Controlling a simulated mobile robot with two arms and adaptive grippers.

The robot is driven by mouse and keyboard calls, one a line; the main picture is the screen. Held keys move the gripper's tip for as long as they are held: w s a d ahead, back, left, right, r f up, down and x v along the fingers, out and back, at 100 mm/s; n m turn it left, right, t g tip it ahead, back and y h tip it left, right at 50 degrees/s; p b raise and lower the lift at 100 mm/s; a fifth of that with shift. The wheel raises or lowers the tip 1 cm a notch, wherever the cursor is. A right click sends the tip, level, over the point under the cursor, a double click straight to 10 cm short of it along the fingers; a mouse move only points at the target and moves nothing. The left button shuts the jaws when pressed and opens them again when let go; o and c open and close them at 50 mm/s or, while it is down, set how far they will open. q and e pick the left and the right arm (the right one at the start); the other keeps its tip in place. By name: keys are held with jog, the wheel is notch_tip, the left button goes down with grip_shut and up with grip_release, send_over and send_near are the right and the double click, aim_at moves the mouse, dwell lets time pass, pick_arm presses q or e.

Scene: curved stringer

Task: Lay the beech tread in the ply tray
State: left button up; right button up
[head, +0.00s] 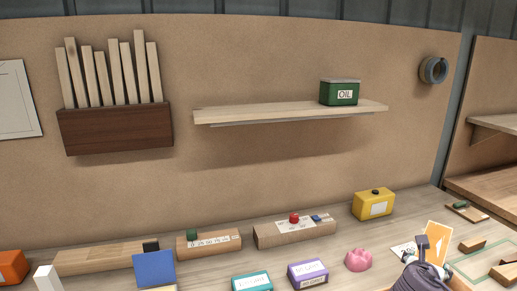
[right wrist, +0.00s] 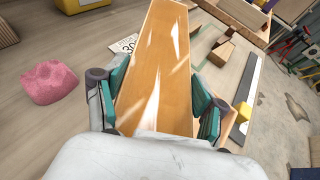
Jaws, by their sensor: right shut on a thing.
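My right gripper (head: 428,246) is low at the right of the head view, above the bench. In the right wrist view its teal-padded fingers (right wrist: 160,105) are on both sides of an orange-tan board with white streaks, the beech tread (right wrist: 155,65), and shut on it. The tread points away from the wrist; its near end is hidden by the gripper. It also shows as a small orange piece (head: 440,236) in the head view. A wooden tray-like piece (right wrist: 240,12) shows at the top right of the wrist view; I cannot tell if it is the ply tray. My left gripper is not in view.
A pink lump (head: 359,260) lies left of the gripper. A yellow can (head: 374,205), wooden blocks (head: 294,232), and teal (head: 252,283) and purple (head: 308,274) boxes stand on the bench. Small wood pieces (head: 472,244) lie at the right. A shelf (head: 290,112) is on the wall.

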jog(key=s+a+n+t+y, duration=0.2)
jog(key=s+a+n+y, duration=0.2)
jog(key=a, duration=0.7)
jog(key=s+a+f+n+t+y, duration=0.1)
jog(key=s+a+n+y, duration=0.3)
jog(key=s+a, duration=0.3)
jog(key=a+y, duration=0.1)
jog(key=a, duration=0.2)
jog(key=shift+a+f+n+t, duration=0.3)
jog(key=shift+a+t, duration=0.05)
jog(key=shift+t, duration=0.05)
jog(key=shift+d, duration=0.35)
jog(key=shift+r, duration=0.1)
